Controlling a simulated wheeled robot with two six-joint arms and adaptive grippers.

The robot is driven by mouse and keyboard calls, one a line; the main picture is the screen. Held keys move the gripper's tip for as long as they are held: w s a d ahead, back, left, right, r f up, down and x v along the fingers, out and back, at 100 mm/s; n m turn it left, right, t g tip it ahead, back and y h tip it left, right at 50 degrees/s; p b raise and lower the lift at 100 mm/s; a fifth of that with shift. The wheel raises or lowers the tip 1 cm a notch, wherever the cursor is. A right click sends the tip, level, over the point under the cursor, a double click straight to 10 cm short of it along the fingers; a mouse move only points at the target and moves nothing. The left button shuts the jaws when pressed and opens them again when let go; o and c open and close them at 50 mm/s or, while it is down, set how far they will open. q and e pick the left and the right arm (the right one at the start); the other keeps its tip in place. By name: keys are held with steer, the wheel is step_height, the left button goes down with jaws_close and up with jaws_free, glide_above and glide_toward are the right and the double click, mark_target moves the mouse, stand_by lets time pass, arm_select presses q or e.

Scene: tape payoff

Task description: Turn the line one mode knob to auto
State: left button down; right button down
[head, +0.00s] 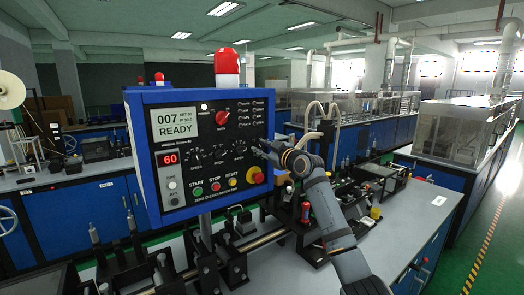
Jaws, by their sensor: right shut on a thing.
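The blue control box (137,112) carries a black panel with a screen reading 007 READY. A red selector knob (221,117) sits at its upper middle, uncovered. My right gripper (263,145) reaches in from the lower right to the right end of that row. It is shut on a panel knob, which its fingers hide, so I cannot tell its setting. My left gripper is not in view.
A red emergency button (256,178) on a yellow base lies just below my right gripper. Start, stop and reset buttons (214,186) line the panel's bottom. A red beacon (227,64) tops the box. Black fixtures (240,250) crowd the bench below. Green floor is open at the right.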

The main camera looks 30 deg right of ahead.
stand_by(0.5)
steer(key=c, duration=1.4)
jaws_free()
steer(key=shift+s, duration=0.1)
steer(key=s+d, duration=0.1)
steer(key=s, duration=1)
steer(key=shift+s+d, duration=0.2)
steer(key=shift+s, duration=0.2)
steer(key=shift+d, duration=0.1)
